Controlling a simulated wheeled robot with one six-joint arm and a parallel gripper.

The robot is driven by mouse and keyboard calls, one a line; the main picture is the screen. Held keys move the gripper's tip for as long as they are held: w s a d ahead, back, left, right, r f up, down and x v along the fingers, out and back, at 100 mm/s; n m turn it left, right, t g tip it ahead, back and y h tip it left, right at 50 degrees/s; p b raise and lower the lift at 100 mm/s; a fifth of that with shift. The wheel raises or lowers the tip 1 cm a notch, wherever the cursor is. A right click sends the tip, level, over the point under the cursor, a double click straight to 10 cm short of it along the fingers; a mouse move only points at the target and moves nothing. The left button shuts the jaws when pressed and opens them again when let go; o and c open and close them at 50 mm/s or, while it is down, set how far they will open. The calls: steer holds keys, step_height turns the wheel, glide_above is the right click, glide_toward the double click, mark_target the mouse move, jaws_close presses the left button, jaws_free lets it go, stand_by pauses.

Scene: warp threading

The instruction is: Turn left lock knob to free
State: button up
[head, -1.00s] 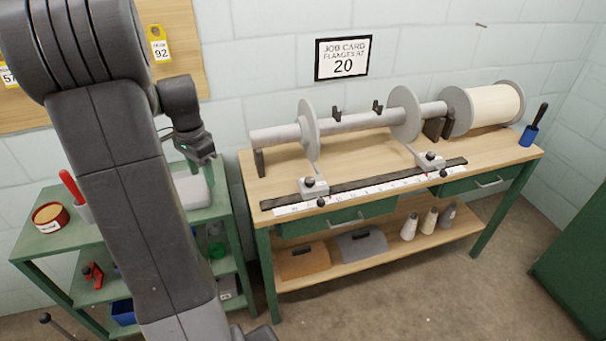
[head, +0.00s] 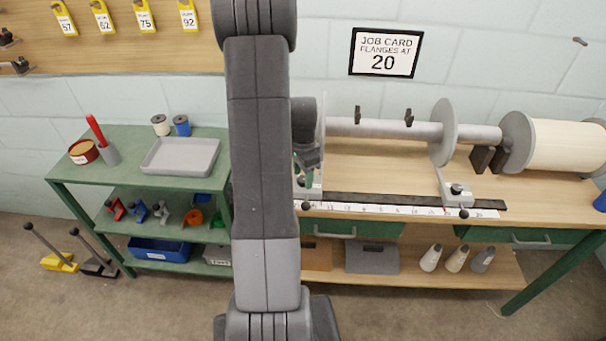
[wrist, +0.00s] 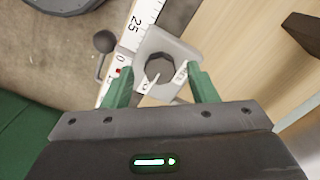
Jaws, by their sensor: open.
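The left lock knob (wrist: 160,70) is a dark faceted knob on a light grey carriage block (wrist: 178,48) with small labels. In the wrist view it lies just beyond and between the green fingers of my gripper (wrist: 158,92), which is open and empty. In the head view my gripper (head: 308,168) hangs over the left carriage, and my arm hides much of it; part of the left knob (head: 301,181) shows. The right carriage (head: 458,190) carries a similar dark knob. A white ruler (head: 390,209) with numbers runs along the bench front.
A dark rail (head: 400,200) lies behind the ruler. The grey flange (head: 443,132) and roller shaft (head: 380,128) stand above the bench. A round-ended lever (wrist: 104,41) is close to the left finger. A green shelf (head: 125,150) stands left.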

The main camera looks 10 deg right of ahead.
steer(key=shift+f, duration=0.3)
steer(key=c, duration=1)
